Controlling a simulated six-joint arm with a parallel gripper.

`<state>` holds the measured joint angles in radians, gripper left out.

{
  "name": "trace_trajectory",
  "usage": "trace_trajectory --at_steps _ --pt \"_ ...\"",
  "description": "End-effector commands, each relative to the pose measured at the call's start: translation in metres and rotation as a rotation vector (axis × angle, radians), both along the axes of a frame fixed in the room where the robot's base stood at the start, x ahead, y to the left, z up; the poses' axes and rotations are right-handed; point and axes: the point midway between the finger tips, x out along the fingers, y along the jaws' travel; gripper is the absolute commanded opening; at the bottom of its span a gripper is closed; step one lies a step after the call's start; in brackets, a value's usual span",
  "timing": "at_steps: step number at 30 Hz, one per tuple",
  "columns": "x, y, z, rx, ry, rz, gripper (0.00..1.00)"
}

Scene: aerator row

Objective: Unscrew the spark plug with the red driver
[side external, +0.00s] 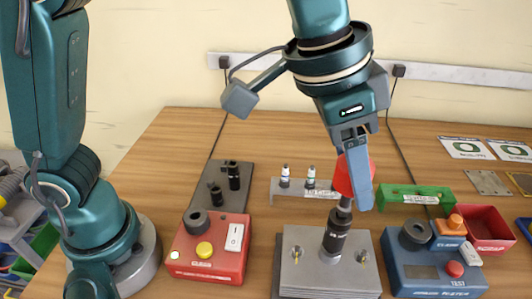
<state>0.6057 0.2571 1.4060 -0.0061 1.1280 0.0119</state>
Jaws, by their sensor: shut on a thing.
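The red driver (342,179) stands roughly upright, leaning slightly, over the grey block (305,270). My gripper (358,185) is shut on its red handle, and one finger covers part of it. The driver's metal shaft runs down into a dark cylindrical socket (336,238), whose lower end is at the top of the grey block. I cannot see the spark plug; the socket hides whatever is under it. I cannot tell whether the socket is seated on a plug.
A red box (205,265) with a yellow button and white switch stands left. A blue test box (432,275) stands right. Behind are a dark rack (215,180), a vial stand (300,190), a green rack (410,194) and a red bin (485,225).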

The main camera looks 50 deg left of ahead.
Motion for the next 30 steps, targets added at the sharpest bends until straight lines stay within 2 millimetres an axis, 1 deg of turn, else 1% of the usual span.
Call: trace_trajectory --at_steps 15,26,30 --pt "0.000 0.000 0.029 -0.001 -0.002 0.000 0.00" --pt "0.000 0.000 0.031 0.000 0.000 0.000 0.00" --pt "0.002 -0.001 0.032 -0.016 -0.007 0.031 0.00"
